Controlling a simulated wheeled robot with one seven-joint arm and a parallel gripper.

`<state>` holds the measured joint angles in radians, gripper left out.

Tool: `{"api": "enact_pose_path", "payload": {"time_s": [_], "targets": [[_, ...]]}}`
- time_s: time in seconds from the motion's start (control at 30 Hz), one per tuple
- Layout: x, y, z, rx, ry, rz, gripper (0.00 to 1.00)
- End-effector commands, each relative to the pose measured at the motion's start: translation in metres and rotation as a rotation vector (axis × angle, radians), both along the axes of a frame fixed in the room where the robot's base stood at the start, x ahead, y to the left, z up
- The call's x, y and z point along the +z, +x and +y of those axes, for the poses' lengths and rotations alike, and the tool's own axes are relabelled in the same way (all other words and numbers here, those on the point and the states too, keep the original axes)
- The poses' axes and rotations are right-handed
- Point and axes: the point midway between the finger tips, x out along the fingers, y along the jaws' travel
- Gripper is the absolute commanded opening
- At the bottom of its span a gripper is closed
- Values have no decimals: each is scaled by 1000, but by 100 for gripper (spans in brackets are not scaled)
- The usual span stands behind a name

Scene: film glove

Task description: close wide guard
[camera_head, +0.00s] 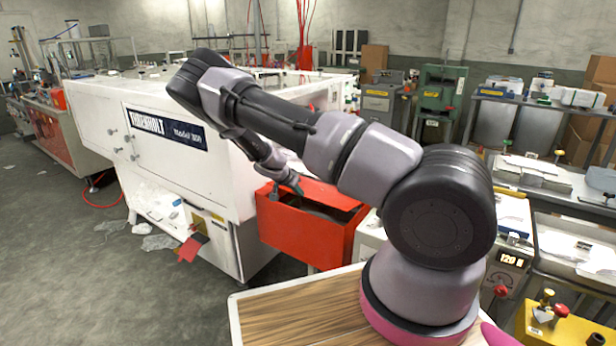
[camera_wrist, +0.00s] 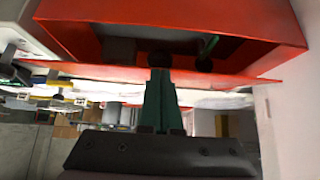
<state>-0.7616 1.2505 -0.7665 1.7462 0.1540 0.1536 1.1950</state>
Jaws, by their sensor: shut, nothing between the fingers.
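The wide guard appears to be the red flap (camera_head: 325,191) along the top of a red box (camera_head: 300,238) on the side of the white machine. A dark gap shows between flap and box, so it stands partly open. In the wrist view the red flap (camera_wrist: 100,72) runs as a thin slanted strip across the picture, with the hollow red box (camera_wrist: 275,25) above it. My gripper (camera_head: 297,189) is at the flap's left part. In the wrist view my gripper (camera_wrist: 160,62) has its green fingers together and empty, tips overlapping the flap; contact cannot be told.
The long white machine (camera_head: 175,140) stands to the left behind the box. A wood-topped surface (camera_head: 290,315) is at the front under my arm. Benches with equipment (camera_head: 535,180) stand on the right.

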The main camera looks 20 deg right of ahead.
Motion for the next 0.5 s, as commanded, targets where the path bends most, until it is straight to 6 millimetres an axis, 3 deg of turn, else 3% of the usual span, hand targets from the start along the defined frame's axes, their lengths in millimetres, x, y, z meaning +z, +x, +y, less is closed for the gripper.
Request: {"api": "enact_pose_path", "payload": {"time_s": [0.2,0.5], "targets": [[-32,-4,13,1,-1,2,0],[-50,-5,18,1,0,1,0]]}}
